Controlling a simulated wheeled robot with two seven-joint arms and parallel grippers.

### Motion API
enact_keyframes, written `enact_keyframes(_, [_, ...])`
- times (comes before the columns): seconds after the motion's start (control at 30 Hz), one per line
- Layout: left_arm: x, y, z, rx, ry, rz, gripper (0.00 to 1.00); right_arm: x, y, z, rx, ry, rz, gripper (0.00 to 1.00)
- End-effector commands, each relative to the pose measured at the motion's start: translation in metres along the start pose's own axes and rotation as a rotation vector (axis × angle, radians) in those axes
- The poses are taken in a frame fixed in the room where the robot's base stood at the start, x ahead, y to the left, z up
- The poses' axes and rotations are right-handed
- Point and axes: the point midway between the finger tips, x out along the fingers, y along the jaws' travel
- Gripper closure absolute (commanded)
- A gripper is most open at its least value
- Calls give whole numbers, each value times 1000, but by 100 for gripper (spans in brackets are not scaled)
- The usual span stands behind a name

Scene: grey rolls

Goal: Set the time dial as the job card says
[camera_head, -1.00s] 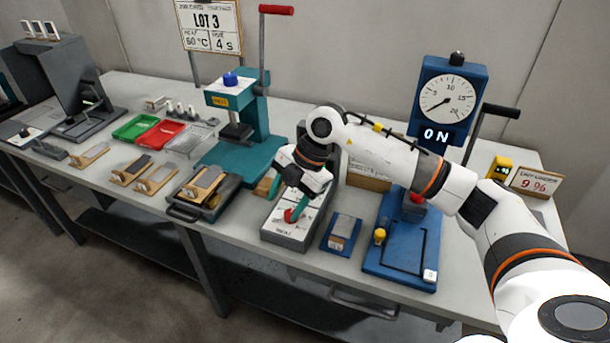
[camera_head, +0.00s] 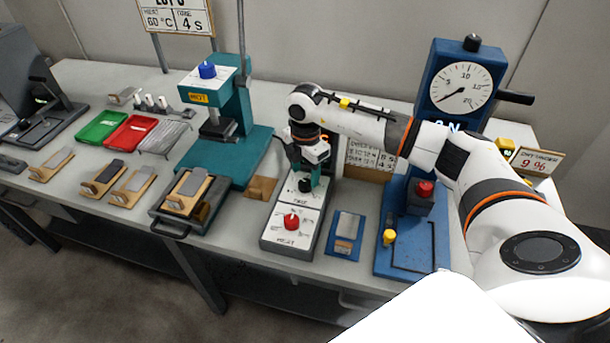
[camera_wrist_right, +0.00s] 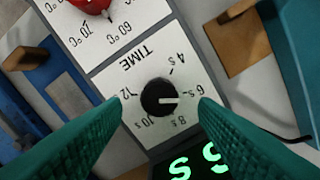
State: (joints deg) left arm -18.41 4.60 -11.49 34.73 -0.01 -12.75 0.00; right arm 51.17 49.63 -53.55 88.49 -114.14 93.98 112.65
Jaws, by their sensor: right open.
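The job card (camera_head: 176,17) at the top of the head view reads 60 °C and 4 s. The grey control box (camera_head: 270,238) has a red heat dial (camera_head: 291,222) at its near end. The black time dial (camera_wrist_right: 160,97) shows in the right wrist view, with marks including 4 s, 6 s, 8 s and 10 s. Its white pointer line lies close to the 6 s mark. My right gripper (camera_wrist_right: 160,112) is open, its teal fingers on either side of the time dial. Contact with the dial cannot be told. My left gripper is not in view.
A green readout (camera_wrist_right: 200,162) is lit beside the time dial. A teal press (camera_head: 225,120) stands left of the box. A blue plate (camera_head: 345,236) and a blue gauge stand (camera_head: 455,85) are to the right. Green (camera_head: 101,128) and red (camera_head: 130,134) trays lie further left.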

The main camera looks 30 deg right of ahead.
Motion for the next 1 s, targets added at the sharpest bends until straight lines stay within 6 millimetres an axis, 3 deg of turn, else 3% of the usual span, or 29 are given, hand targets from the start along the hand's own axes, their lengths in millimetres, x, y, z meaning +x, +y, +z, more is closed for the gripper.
enact_keyframes(0.1, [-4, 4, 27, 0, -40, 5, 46, 17, 0, 0, 1, 0, 1, 46])
enact_keyframes(0.2, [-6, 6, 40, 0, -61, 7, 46, 26, 0, 0, 1, 0, 1, 46])
enact_keyframes(0.57, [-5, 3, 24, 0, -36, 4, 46, 33, 0, 0, -1, 0, -1, 46])
enact_keyframes(0.87, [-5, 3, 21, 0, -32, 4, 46, 32, 0, 0, 0, -1, -1, 90])
enact_keyframes(1.0, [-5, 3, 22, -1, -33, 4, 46, 32, 0, 0, -5, -1, -1, 90])
